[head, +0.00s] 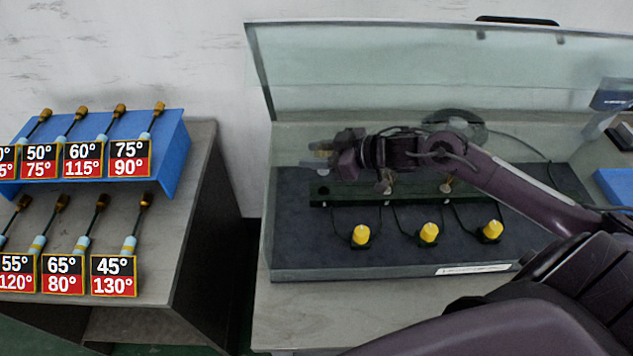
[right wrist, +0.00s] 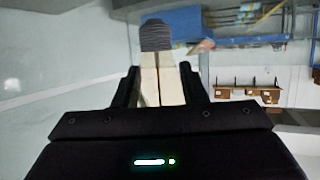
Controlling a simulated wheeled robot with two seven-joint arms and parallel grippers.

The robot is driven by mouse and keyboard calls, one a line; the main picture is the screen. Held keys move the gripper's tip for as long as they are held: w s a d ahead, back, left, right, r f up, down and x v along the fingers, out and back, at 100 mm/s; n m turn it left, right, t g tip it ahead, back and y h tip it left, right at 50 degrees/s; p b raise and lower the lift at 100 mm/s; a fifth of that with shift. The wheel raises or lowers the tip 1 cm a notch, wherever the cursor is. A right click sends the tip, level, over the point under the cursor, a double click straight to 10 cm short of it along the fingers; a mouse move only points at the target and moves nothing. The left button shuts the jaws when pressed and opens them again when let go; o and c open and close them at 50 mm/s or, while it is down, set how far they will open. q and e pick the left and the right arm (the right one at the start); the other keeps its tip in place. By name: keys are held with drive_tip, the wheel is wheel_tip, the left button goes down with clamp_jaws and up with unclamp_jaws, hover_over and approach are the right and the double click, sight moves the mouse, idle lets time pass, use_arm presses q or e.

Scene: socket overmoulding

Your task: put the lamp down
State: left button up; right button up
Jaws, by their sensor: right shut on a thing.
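My right gripper (head: 338,154) is inside the clear-walled case, above the left end of the green socket strip (head: 416,192). It points left and is shut on a small lamp (head: 321,148), whose dull yellowish end shows beyond the fingers. In the right wrist view, the pale fingers (right wrist: 158,75) are close together, with a dark ribbed piece (right wrist: 156,37) at their tips. The lamp is held above the strip, apart from it. The strip's left hole (head: 323,190) looks empty. Two lamps (head: 387,184) (head: 446,184) stand at its other places. My left gripper is out of view.
The glass pane (head: 380,75) rises behind the case. Several yellow knobs (head: 429,233) stand in front of the strip on the dark base (head: 320,262). At left, a blue rack (head: 174,140) and a grey table (head: 185,215) hold several labelled tools.

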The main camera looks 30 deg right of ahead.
hover_over(316, 189)
wheel_tip(316, 189, down, 4)
drive_tip(key=shift+d+f, duration=0.1)
drive_tip(key=shift+f, duration=0.05)
wheel_tip(316, 189, down, 4)
drive_tip(key=shift+r, duration=0.2)
drive_tip(key=shift+c, duration=0.7)
drive_tip(key=shift+s+f, duration=0.3)
drive_tip(key=shift+f, duration=0.05)
clamp_jaws()
drive_tip(key=o, duration=0.8)
unclamp_jaws()
drive_tip(key=shift+f, duration=0.15)
drive_tip(key=o, duration=0.4)
drive_tip(key=shift+w, duration=0.35)
drive_tip(key=shift+s+r, duration=0.1)
drive_tip(key=shift+r, duration=0.15)
drive_tip(key=shift+s+r, duration=0.1)
drive_tip(key=shift+s+d, duration=0.2)
drive_tip(key=shift+d, duration=0.1)
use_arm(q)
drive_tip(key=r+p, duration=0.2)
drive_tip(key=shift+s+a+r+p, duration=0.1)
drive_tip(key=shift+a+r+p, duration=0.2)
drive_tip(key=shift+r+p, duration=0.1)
use_arm(e)
drive_tip(key=v, duration=1.1)
drive_tip(key=shift+r, duration=0.1)
